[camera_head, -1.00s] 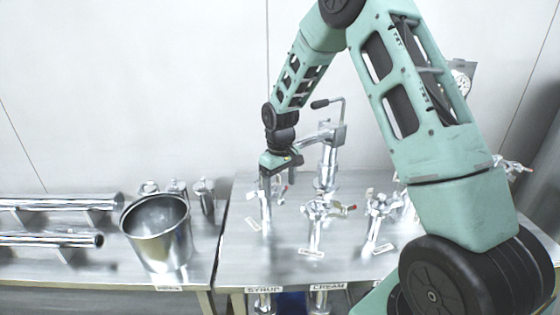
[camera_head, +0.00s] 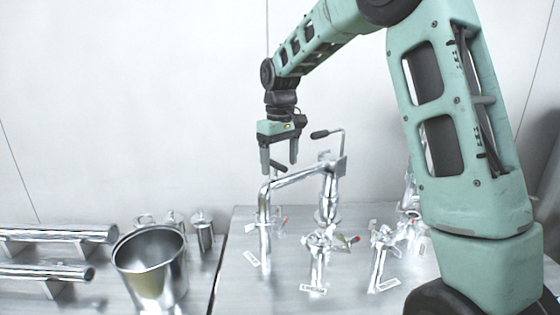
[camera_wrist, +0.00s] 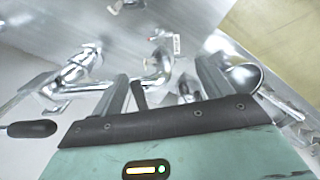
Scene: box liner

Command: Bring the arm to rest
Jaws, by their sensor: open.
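My gripper (camera_head: 279,165) hangs fingers-down in the head view, open and empty. It is above the bent steel pipe (camera_head: 294,178) that runs from a valve with a black-handled lever (camera_head: 331,183) on the table. A gap shows between the fingertips and most of the pipe; whether the left fingertip clears the pipe end I cannot tell. In the wrist view my gripper (camera_wrist: 166,82) has its two fingers apart, with the pipe (camera_wrist: 150,92) and the lever's black handle (camera_wrist: 30,129) beyond them.
A steel bucket (camera_head: 150,262) stands on the left counter beside small lidded steel pots (camera_head: 202,228) and two horizontal pipes (camera_head: 60,233). More valve fittings (camera_head: 318,260) with labels stand on the right table (camera_head: 235,290). The wall behind the arm is clear.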

